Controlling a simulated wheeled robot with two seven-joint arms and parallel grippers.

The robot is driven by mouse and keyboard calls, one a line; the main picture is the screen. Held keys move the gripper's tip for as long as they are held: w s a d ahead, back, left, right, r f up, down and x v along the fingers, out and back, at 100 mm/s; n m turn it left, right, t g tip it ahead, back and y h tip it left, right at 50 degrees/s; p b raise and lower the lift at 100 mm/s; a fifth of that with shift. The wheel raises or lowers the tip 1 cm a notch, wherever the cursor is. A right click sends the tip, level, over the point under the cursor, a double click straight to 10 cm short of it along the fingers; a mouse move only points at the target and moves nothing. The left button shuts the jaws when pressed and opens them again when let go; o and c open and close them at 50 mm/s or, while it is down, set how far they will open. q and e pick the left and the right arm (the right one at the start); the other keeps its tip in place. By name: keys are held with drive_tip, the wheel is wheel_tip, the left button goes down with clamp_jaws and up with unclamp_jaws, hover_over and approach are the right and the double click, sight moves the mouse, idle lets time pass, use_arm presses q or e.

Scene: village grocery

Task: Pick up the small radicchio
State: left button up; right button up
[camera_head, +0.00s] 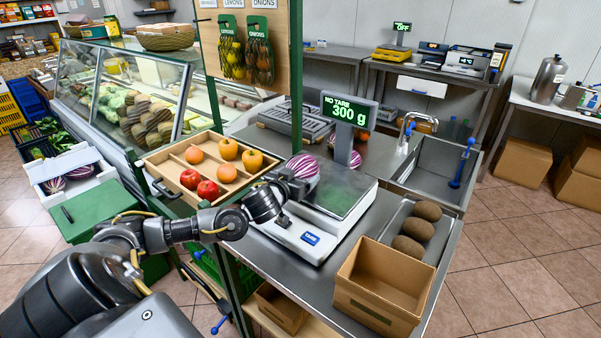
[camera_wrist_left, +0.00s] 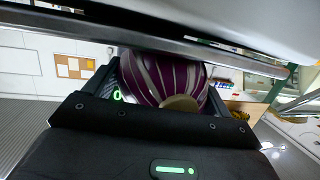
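A purple-and-white striped radicchio (camera_head: 303,166) is at the left end of my left gripper's reach over the scale (camera_head: 340,190); its underside is hidden, so I cannot tell whether it rests on the plate. My left gripper (camera_head: 292,181) is at this radicchio. In the left wrist view the radicchio (camera_wrist_left: 165,78) fills the gap between the dark fingers; whether they press on it is unclear. Another radicchio (camera_head: 341,157) shows behind the scale's display post. The display (camera_head: 349,110) reads 300 g and NO TARE. My right gripper is not in view.
A cardboard box (camera_head: 372,308) and a tray with brown oval produce (camera_head: 410,238) are to the right. A sink (camera_head: 425,170) is behind. A white crate (camera_head: 60,197) holds more radicchio.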

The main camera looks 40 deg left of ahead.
use_arm(q)
drive_tip(key=c, duration=0.7)
drive_tip(key=shift+o, duration=0.2)
drive_tip(key=shift+r, duration=0.1)
drive_tip(key=shift+r, duration=0.55)
drive_tip(key=s+r, duration=0.1)
drive_tip(key=r, duration=0.1)
drive_tip(key=s+r+p, duration=0.1)
drive_tip(key=r, duration=0.1)
drive_tip(key=s+a+r, duration=0.1)
drive_tip(key=r, duration=0.1)
drive_tip(key=shift+s+r+p, duration=0.25)
drive_tip(key=shift+r+p, duration=0.1)
drive_tip(key=s+a+r, duration=0.2)
drive_tip(key=s+r, duration=0.3)
drive_tip(key=s, duration=0.5)
drive_tip(key=shift+a, duration=0.35)
